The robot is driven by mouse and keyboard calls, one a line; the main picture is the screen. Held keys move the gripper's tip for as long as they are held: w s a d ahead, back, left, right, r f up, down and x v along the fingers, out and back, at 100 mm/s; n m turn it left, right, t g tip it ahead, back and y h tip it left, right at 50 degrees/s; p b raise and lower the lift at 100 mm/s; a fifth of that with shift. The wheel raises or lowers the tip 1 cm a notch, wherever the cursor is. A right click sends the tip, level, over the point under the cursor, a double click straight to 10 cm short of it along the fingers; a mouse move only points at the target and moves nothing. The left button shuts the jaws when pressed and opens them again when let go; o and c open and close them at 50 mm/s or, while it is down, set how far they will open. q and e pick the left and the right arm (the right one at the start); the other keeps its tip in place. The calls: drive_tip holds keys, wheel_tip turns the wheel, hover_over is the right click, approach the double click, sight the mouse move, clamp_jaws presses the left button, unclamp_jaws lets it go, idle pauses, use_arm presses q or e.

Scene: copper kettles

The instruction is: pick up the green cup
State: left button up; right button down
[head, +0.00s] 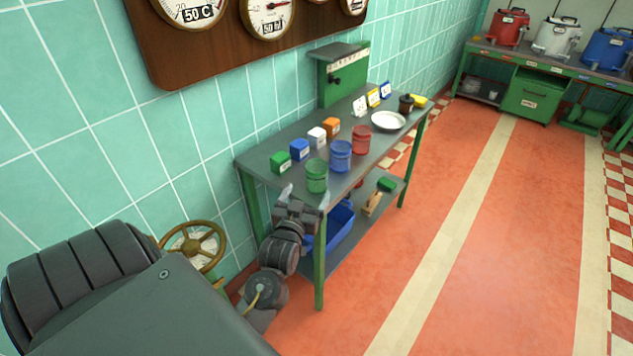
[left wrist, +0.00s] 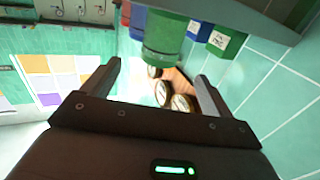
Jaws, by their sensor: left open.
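The green cup (head: 316,176) stands upright at the near end of the grey workbench (head: 370,151), by its front edge. In the left wrist view the green cup (left wrist: 163,38) shows upside down, ahead of the fingers and roughly centred between them. My left gripper (head: 305,194) is open and empty, close to the near side of the cup. Its two fingers (left wrist: 157,72) are spread in the left wrist view, and the cup appears to be beyond their tips. I cannot tell the exact gap. My right gripper is in neither view.
The blue cup (head: 340,157) and red cup (head: 361,140) stand just beyond. A green box (head: 280,162), blue box (head: 299,149) and white box (head: 316,137) line the wall side. A white plate (head: 388,120) lies farther along. A blue crate (head: 340,228) is on the lower shelf.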

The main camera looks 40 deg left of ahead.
sight(319, 164)
use_arm(q)
drive_tip(key=shift+x, duration=5.45)
drive_tip(key=c, duration=1.1)
